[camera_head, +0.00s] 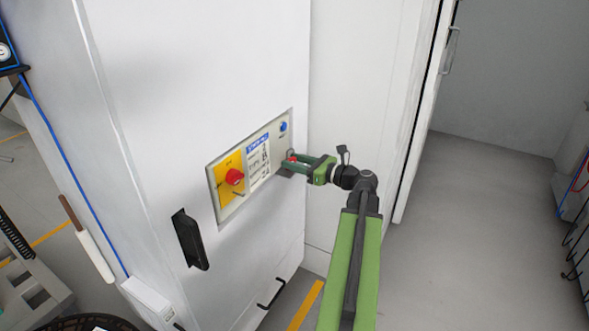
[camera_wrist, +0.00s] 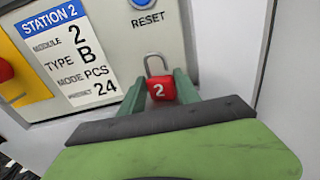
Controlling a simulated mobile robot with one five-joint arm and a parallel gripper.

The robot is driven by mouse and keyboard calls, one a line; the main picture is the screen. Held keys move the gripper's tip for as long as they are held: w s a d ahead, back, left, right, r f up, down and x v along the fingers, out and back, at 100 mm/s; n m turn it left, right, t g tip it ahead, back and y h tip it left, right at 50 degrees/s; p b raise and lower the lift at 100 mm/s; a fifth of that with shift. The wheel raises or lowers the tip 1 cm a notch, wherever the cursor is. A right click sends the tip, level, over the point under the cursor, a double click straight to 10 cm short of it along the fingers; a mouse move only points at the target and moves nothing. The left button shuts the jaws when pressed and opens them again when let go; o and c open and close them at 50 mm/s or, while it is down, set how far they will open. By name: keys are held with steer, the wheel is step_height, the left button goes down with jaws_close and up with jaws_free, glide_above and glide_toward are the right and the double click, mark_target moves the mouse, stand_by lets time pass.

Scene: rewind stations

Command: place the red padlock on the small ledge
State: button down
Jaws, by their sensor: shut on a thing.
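The red padlock (camera_wrist: 160,92) has a white number 2 and a grey shackle pointing up toward the panel. My gripper (camera_wrist: 159,86) is shut on it, with one green finger on each side. In the head view my gripper (camera_head: 297,165) is at the right end of the control panel, and a bit of the red padlock (camera_head: 292,159) shows between its fingers. A small grey ledge (camera_head: 285,173) appears just below the fingers at the panel's lower right corner. I cannot tell whether the padlock touches it. The ledge is not clearly visible in the wrist view.
The control panel (camera_head: 255,158) has a red knob (camera_head: 234,177) on yellow and a blue reset button (camera_head: 283,127). A black handle (camera_head: 190,240) sticks out of the white cabinet (camera_head: 200,90) at lower left. Open floor (camera_head: 470,220) lies to the right.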

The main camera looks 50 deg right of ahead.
steer(key=c, duration=1.3)
jaws_free()
steer(key=o, duration=0.4)
steer(key=shift+o, duration=0.2)
steer(key=shift+r, duration=0.25)
steer(key=v, duration=1.2)
steer(key=shift+p, duration=0.35)
steer(key=shift+f, duration=0.15)
